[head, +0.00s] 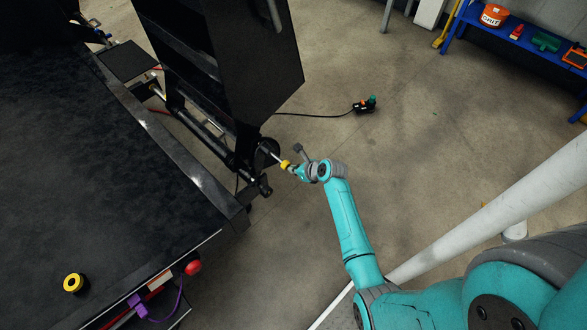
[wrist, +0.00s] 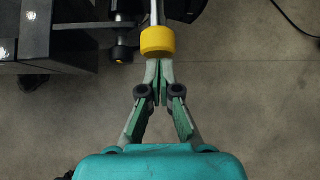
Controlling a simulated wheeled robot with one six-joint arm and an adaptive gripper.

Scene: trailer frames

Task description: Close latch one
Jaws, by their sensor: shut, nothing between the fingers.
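A latch handle, a thin metal rod with a yellow end, sticks out from the lower corner of the black trailer frame; its yellow end (head: 285,164) is in the head view, just left of my gripper (head: 294,170). In the wrist view the yellow end (wrist: 157,40) is at the top centre, with the grey rod (wrist: 157,12) running up from it. My gripper (wrist: 158,82) is shut and empty, its fingertips right at the near edge of the yellow end. I cannot tell whether they touch it. No label shows which latch this is.
A tall black panel (head: 245,60) stands above the latch. A black flat bed (head: 100,170) fills the left, with a red knob (head: 193,267) at its edge. A cabled control (head: 365,104) lies on the floor. A blue bench (head: 520,42) stands top right.

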